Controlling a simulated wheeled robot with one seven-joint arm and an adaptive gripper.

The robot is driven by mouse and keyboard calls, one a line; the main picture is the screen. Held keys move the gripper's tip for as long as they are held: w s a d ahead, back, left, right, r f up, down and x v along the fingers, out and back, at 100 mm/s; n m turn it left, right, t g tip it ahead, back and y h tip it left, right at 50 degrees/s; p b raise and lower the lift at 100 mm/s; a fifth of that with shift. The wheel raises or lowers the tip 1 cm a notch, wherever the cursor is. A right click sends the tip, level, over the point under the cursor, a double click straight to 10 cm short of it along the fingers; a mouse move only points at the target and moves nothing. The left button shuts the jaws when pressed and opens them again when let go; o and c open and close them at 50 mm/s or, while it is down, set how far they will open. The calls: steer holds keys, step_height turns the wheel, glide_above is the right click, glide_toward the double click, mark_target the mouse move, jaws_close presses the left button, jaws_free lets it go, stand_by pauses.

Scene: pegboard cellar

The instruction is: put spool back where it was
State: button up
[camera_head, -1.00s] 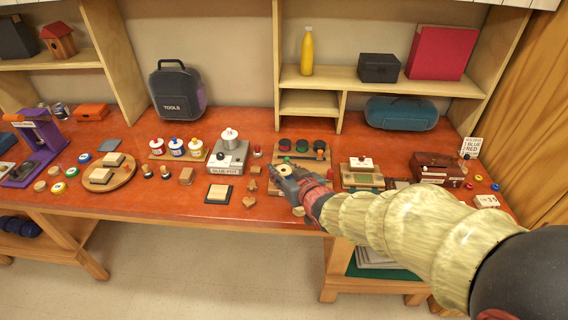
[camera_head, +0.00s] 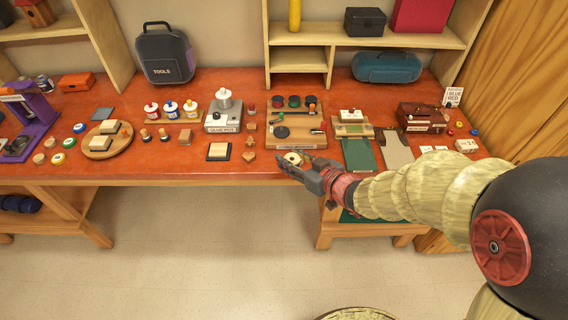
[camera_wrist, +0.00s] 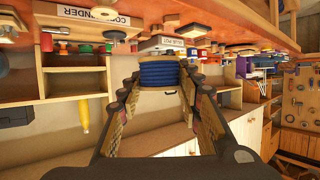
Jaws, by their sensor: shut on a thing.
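My gripper (camera_head: 298,168) is at the table's front edge, right of centre in the head view. In the wrist view my gripper (camera_wrist: 158,85) is shut on a spool wound with blue thread (camera_wrist: 158,74), which sits between its two fingers. In the head view only a pale round end of the spool (camera_head: 293,158) with a dark hole shows at the fingertips. The spool appears to be held over the table's front edge; its exact height above the top is unclear.
A wooden board (camera_head: 314,143) with several coloured pieces lies just behind my gripper. A dark green strip (camera_head: 358,154) and a grey strip (camera_head: 396,150) lie to the right. A black-and-cream block (camera_head: 219,151) and small wooden shapes are left. Blue rolls (camera_head: 20,202) lie on the lower left shelf.

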steer(key=w+d+b+x, duration=0.1)
steer(key=b+x, duration=0.2)
steer(key=x, duration=0.6)
steer(key=b, duration=0.2)
glide_above(273, 162)
steer(key=f, duration=0.5)
steer(key=shift+s+d+f, duration=0.2)
steer(key=shift+f, duration=0.1)
steer(key=shift+w+a+f, duration=0.1)
steer(key=shift+w+f, duration=0.1)
steer(key=shift+f, duration=0.15)
steer(key=shift+w+f+b, duration=0.1)
steer(key=shift+f+b, duration=0.75)
steer(key=shift+f, duration=0.65)
steer(key=shift+f, duration=0.15)
steer(key=o, duration=0.8)
steer(key=shift+o, duration=0.5)
